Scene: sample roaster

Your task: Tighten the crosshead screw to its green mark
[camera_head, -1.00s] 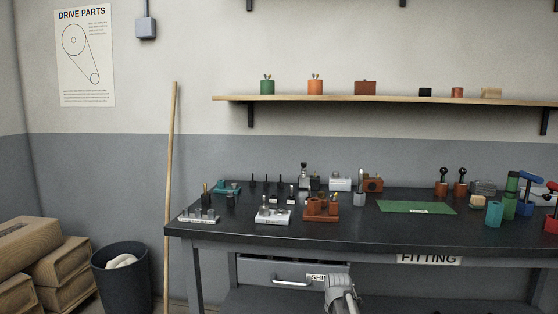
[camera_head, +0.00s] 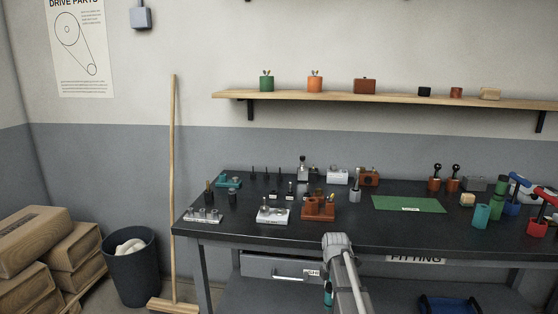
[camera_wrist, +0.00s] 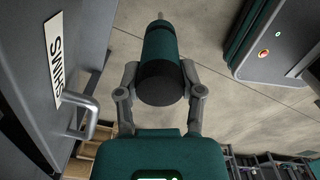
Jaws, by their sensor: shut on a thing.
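My gripper (camera_wrist: 160,82) is shut on a teal-handled driver (camera_wrist: 160,46) with a black end and a short narrow metal tip pointing away from the wrist. In the head view a bit of the teal handle (camera_head: 328,292) shows beside my arm, in front of the bench's drawer and below the bench top. The crosshead screw and its green mark cannot be made out. Small fixtures on the bench include a white block with metal pieces (camera_head: 272,215), a brown block (camera_head: 318,209) and a grey block with metal pieces (camera_head: 204,216).
The dark workbench (camera_head: 240,228) has a green mat (camera_head: 408,204) and several cups and tools at right. A drawer with a handle (camera_wrist: 84,118) is close left of my gripper. A broom (camera_head: 173,180), bin (camera_head: 132,272) and sacks (camera_head: 35,240) stand left. A shelf (camera_head: 380,97) hangs above.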

